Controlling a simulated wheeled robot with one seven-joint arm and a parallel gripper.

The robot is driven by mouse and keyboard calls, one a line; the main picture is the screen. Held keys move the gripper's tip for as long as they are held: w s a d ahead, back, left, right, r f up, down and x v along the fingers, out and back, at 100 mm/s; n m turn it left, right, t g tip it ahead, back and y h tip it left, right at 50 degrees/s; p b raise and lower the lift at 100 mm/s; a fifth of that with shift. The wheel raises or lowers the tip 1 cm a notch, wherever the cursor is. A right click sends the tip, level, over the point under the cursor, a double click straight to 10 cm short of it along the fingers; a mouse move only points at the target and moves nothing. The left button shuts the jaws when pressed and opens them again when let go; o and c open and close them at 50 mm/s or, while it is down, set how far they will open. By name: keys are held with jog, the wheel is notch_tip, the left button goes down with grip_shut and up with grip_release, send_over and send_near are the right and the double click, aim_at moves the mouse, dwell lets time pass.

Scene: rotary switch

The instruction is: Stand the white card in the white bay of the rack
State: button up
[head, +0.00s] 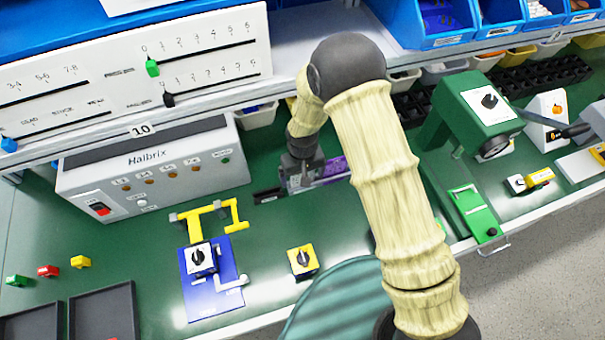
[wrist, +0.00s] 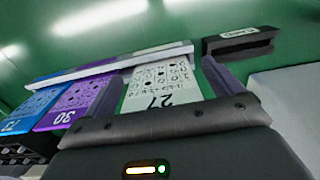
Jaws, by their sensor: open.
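The white card (wrist: 160,90), printed with 27 and rows of marks, is between the fingers of my gripper (wrist: 165,92) in the wrist view. The gripper is open, with a finger on each side of the card. The rack (wrist: 150,58) shows as a pale bar behind the cards. The white card is at its right end, in line with the bay there; its lower edge is hidden, so I cannot tell how it is seated. A purple card (wrist: 75,103) and a blue card (wrist: 28,112) stand to its left. In the head view my gripper (head: 300,178) is beside the rack, partly hidden.
A black holder (wrist: 240,42) with a pale label lies right of the rack in the wrist view. In the head view the grey Halbrix box (head: 155,172) stands left, and a yellow switch block (head: 303,262) is in front on the green bench.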

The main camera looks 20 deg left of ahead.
notch_tip(320, 180, up, 17)
jog(key=b, duration=0.2)
jog(key=shift+r, duration=0.2)
dwell(0.9)
notch_tip(320, 180, up, 9)
jog(key=p, duration=0.7)
dwell(0.4)
